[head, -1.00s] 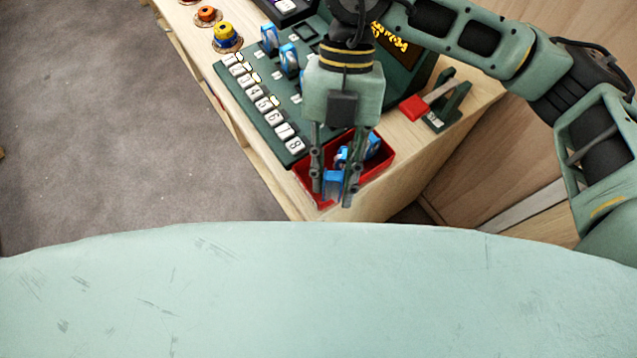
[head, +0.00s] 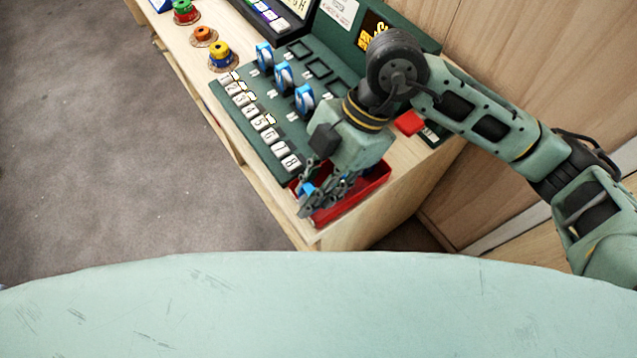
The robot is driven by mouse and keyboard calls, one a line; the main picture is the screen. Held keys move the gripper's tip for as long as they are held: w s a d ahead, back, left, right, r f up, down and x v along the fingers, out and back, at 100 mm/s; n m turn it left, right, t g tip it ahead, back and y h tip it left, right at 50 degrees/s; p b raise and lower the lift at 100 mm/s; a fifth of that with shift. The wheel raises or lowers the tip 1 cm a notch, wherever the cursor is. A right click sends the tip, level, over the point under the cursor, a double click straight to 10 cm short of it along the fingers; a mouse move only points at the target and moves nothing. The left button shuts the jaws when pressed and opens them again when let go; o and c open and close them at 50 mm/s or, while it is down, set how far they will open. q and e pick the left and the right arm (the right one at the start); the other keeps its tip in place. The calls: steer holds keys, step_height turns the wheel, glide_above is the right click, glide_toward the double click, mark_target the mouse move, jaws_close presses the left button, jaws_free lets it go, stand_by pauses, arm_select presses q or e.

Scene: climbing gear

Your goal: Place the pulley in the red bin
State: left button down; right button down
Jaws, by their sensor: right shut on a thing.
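The red bin (head: 371,194) sits at the near end of the wooden bench, partly hidden under my right gripper. My right gripper (head: 318,200) points down over the bin's left part, its fingers tilted. It is shut on a blue pulley (head: 307,188), of which only a small part shows between the fingers. I cannot tell whether this pulley touches the bin. More blue-and-white pulleys (head: 284,75) stand in a row on the green numbered board. My left gripper is not in view.
The green board (head: 264,118) with several numbered white blocks lies just behind the bin. A red block (head: 409,122) is right of my wrist. Coloured spools (head: 220,54) stand at the far left. A wooden wall closes the right side.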

steer(key=w, duration=0.1)
steer(key=w+f, duration=0.2)
steer(key=shift+w+d, duration=0.1)
steer(key=shift+d, duration=0.25)
step_height(320, 180, down, 4)
steer(key=shift+r+p, duration=0.25)
steer(key=shift+p, duration=0.35)
steer(key=shift+f, duration=0.25)
steer(key=shift+f, duration=0.1)
steer(key=c, duration=1.5)
jaws_free()
